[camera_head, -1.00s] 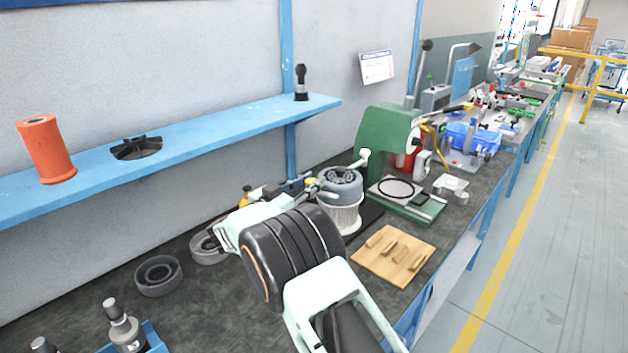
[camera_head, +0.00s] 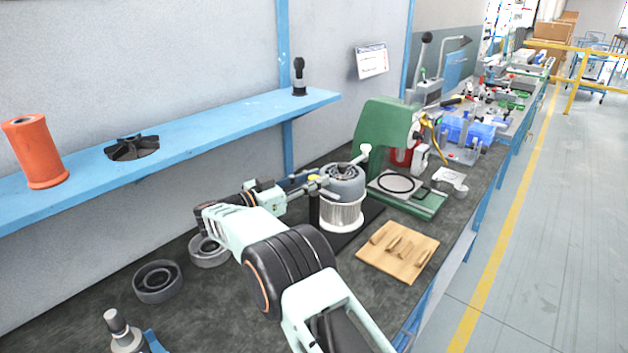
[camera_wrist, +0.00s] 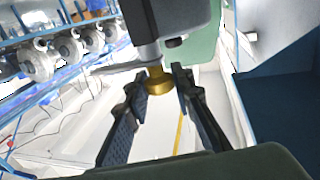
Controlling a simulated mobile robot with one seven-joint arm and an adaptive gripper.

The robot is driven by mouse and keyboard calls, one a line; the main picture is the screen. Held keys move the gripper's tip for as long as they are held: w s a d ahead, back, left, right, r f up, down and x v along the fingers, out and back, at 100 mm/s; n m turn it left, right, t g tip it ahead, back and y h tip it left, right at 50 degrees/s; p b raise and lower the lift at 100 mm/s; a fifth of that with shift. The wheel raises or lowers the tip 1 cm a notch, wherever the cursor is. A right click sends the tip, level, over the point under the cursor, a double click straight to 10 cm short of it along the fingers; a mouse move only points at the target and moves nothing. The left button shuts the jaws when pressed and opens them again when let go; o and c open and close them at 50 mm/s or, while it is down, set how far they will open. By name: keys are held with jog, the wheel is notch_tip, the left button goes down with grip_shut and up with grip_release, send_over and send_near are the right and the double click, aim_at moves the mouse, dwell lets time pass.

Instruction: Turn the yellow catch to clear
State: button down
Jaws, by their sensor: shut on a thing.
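The yellow catch (camera_wrist: 158,84) is between my gripper's two fingers in the wrist view, below a grey metal shaft. My gripper (camera_head: 306,186) is shut on it; the pads look slightly apart in the wrist view, with the catch between them. In the head view the catch (camera_head: 313,178) is a small yellow spot at my fingertips, partly hidden. It is at the left side of the blower unit (camera_head: 342,215), which has a grey top and a white ribbed body and stands on a dark base. The catch's exact angle cannot be told.
A green machine (camera_head: 380,135) stands just behind the blower unit. A wooden block board (camera_head: 397,252) lies in front of it. Grey rings (camera_head: 158,282) lie at left. A blue shelf (camera_head: 215,125) runs above the bench, holding an orange roller (camera_head: 35,152).

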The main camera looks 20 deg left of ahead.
jog(key=shift+d+m+h, duration=0.1)
jog(key=shift+m+h, duration=0.2)
jog(key=shift+h, duration=0.1)
jog(key=c, duration=1.7)
grip_release()
jog(key=shift+o, duration=0.2)
jog(key=v, duration=1.2)
jog(key=shift+r, duration=0.25)
